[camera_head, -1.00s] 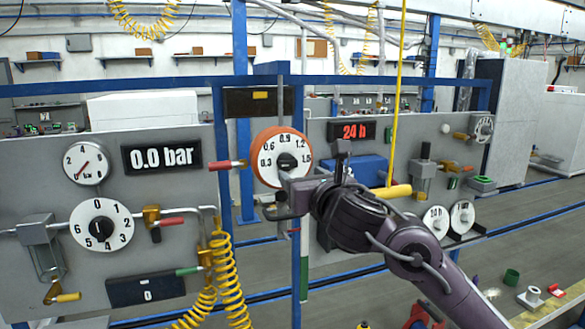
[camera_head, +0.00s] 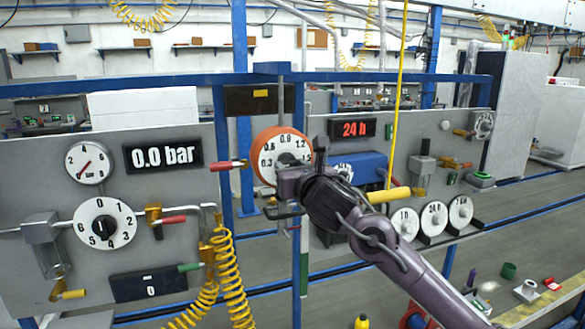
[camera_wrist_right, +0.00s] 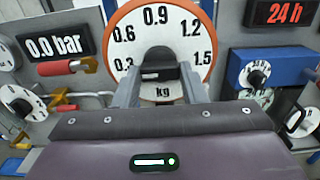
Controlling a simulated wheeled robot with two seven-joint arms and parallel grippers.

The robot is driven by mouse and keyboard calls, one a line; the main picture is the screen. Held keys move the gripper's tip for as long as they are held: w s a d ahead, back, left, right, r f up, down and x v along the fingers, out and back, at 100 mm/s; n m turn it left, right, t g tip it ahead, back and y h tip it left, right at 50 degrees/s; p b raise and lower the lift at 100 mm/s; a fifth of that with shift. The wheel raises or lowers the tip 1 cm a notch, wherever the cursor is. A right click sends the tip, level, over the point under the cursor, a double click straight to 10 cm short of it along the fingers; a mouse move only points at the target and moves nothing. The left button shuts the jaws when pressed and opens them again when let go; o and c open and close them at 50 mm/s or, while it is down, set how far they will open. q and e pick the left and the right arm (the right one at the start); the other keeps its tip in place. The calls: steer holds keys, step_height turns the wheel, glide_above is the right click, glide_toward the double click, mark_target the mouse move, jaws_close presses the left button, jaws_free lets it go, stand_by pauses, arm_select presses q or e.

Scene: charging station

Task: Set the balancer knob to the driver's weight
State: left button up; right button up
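The balancer dial (camera_head: 269,145) is a white disc with an orange rim, marked 0.3 to 1.5; the right wrist view shows its face (camera_wrist_right: 125,54) with "kg" at the bottom. Its black knob (camera_wrist_right: 159,66) is at the centre; I cannot tell its exact setting. My right gripper (camera_head: 284,200) is just in front of the lower part of the dial. In the right wrist view its two fingers (camera_wrist_right: 159,84) stand apart on either side of the knob, and I see no clear grip. My left gripper is out of view. No driver's weight reading is legible.
Left of the dial are a red-handled valve (camera_head: 228,165), a "0.0 bar" display (camera_head: 163,154) and a numbered selector (camera_head: 105,223). A yellow coiled hose (camera_head: 226,265) hangs below. On the right are a "24 h" display (camera_head: 352,129), a blue box (camera_head: 368,164) and several white dials (camera_head: 433,216).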

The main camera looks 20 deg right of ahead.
steer(key=c, duration=0.4)
steer(key=shift+o, duration=0.2)
steer(key=shift+f+m+b, duration=0.1)
steer(key=shift+m+b, duration=2.25)
steer(key=shift+m, duration=10.95)
steer(key=o, duration=1)
